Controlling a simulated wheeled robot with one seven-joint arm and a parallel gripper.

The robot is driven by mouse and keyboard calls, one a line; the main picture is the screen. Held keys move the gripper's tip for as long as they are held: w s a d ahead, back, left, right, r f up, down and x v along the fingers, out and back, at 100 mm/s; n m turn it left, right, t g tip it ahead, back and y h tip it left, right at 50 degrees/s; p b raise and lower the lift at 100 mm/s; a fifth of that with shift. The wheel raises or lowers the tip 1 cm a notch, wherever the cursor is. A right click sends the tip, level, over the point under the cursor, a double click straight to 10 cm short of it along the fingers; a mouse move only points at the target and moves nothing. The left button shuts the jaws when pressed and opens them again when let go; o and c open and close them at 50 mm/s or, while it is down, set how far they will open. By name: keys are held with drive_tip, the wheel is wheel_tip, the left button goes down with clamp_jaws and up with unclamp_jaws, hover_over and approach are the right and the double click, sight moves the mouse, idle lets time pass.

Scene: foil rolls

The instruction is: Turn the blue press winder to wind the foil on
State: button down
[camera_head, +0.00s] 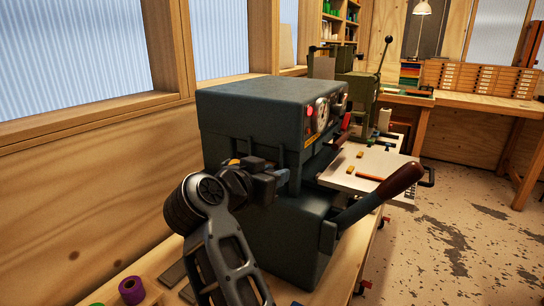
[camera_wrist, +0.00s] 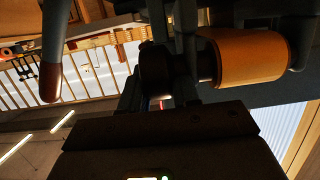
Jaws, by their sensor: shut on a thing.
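The blue-grey press (camera_head: 265,110) stands on the bench in the middle of the head view, with its brown-handled lever (camera_head: 395,185) reaching to the right. My gripper (camera_head: 272,182) is at the near side of the press, and its fingers are shut. In the wrist view my gripper (camera_wrist: 160,80) is closed around a dark round part, the winder (camera_wrist: 154,68), beside a gold-orange foil roll (camera_wrist: 250,58) on the same line. The winder is mostly hidden by my gripper in the head view. The lever's handle also shows in the wrist view (camera_wrist: 50,82).
A purple roll (camera_head: 131,289) lies on the near bench at the lower left. A second, greenish press (camera_head: 355,88) stands behind. A pale board (camera_head: 365,170) with small yellow pieces sits right of the press. The floor at the right is clear.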

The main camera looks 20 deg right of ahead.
drive_tip(key=shift+w+d+r+g+y+p, duration=0.15)
drive_tip(key=shift+g+y+p, duration=0.8)
drive_tip(key=shift+y, duration=0.15)
drive_tip(key=g+y, duration=0.1)
drive_tip(key=y, duration=0.1)
drive_tip(key=g+y, duration=0.2)
drive_tip(key=y, duration=0.1)
drive_tip(key=shift+w+d+f+g, duration=0.1)
drive_tip(key=shift+d+f+g, duration=0.15)
drive_tip(key=shift+f, duration=0.15)
drive_tip(key=c, duration=0.9)
unclamp_jaws()
drive_tip(key=shift+a+r, duration=0.1)
drive_tip(key=b+v, duration=0.1)
drive_tip(key=v, duration=0.6)
drive_tip(key=shift+r, duration=0.3)
